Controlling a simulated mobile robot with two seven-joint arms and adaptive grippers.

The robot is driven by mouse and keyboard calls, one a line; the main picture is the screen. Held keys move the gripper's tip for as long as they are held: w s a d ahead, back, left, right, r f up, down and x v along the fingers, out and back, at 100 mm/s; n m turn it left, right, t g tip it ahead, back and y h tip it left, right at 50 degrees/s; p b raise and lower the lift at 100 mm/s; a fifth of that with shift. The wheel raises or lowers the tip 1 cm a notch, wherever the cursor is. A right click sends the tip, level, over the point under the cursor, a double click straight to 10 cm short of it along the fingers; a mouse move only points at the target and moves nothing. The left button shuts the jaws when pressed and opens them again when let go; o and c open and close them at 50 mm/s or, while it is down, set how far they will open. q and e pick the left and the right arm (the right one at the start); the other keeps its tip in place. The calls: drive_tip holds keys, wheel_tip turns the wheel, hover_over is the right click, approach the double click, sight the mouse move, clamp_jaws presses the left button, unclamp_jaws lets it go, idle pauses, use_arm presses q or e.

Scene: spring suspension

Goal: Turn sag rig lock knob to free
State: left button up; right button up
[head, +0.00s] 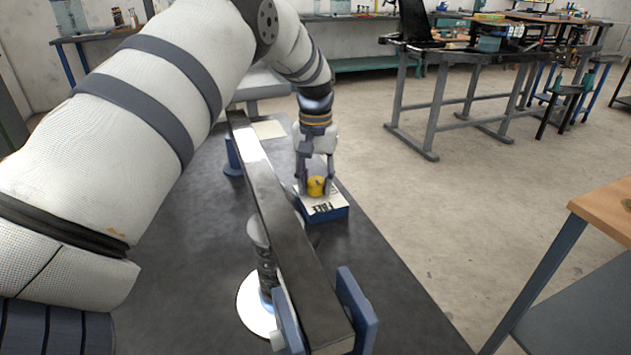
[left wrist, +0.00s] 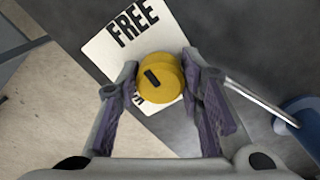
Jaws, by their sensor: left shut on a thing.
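The yellow lock knob (head: 316,186) stands on a small blue block with a white label plate (head: 325,206) on the dark bench top. In the left wrist view the knob (left wrist: 160,79) is round, with a dark pointer mark on its top. The plate (left wrist: 106,52) reads "FREE" at its upper end; other lettering below the knob is mostly hidden. The mark slants and does not point straight at "FREE". My left gripper (head: 316,182) reaches down over the block and is shut on the knob, one finger on each side. My right gripper is not in view.
A long dark metal bar (head: 275,225) of the rig runs beside the block, between blue uprights (head: 357,308). A spring unit on a white disc (head: 255,305) stands under it. A wooden-topped table (head: 610,208) stands at the right.

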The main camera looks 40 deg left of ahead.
sight(316, 181)
use_arm(q)
drive_tip(key=shift+f, duration=0.1)
drive_tip(key=o, duration=1.2)
drive_tip(key=shift+c, duration=0.2)
wheel_tip(316, 181, up, 12)
